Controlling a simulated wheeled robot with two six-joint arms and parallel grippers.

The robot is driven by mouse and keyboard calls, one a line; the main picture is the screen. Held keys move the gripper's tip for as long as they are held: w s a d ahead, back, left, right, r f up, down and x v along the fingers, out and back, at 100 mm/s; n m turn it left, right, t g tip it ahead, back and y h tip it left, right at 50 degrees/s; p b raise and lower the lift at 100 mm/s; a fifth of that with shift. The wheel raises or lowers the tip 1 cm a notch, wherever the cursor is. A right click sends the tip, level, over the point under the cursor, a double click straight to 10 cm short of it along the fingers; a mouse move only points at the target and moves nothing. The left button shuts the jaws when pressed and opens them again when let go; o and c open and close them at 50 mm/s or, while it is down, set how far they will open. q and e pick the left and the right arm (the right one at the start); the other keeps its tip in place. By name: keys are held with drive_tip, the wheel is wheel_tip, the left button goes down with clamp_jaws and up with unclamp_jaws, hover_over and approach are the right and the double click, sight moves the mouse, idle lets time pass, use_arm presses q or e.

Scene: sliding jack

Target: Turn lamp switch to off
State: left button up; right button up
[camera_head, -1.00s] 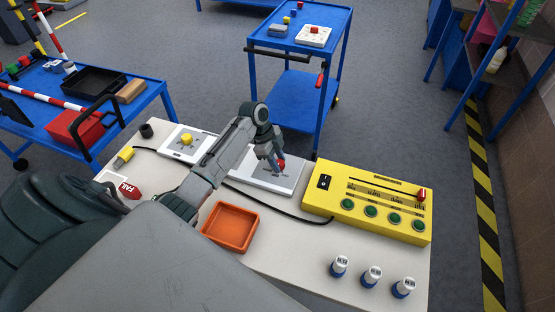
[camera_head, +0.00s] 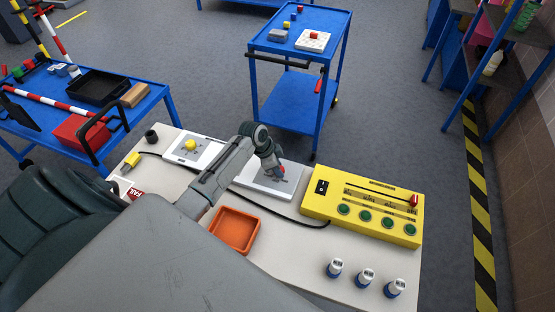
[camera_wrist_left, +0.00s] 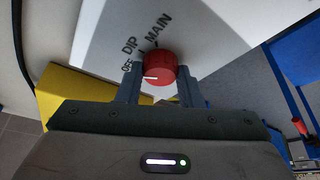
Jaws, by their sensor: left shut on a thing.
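The lamp switch is a round red knob (camera_wrist_left: 159,66) on a white panel (camera_wrist_left: 100,30) marked OFF, DIP and MAIN. A white pointer line on the knob lies toward the OFF side in the left wrist view. My left gripper (camera_wrist_left: 160,82) is shut on the knob, one finger on each side. In the head view the knob (camera_head: 281,170) shows only in part below my left gripper (camera_head: 277,172), on the white panel (camera_head: 258,184). My right gripper is in neither view.
Beside the panel stand a yellow box (camera_head: 330,207) with green buttons and a red slider, and an orange tray (camera_head: 235,230). A black cable (camera_head: 300,222) runs between. A white plate with a yellow knob (camera_head: 190,145) lies left.

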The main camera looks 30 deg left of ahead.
use_arm(q)
drive_tip(key=shift+r+n+t+p, duration=0.2)
drive_tip(key=shift+n+t+p, duration=0.1)
drive_tip(key=shift+n+p, duration=0.6)
drive_tip(key=shift+f+n+y, duration=0.1)
drive_tip(key=shift+n+y, duration=0.3)
drive_tip(key=shift+n, duration=0.2)
drive_tip(key=o, duration=1)
drive_tip(key=shift+c, duration=0.2)
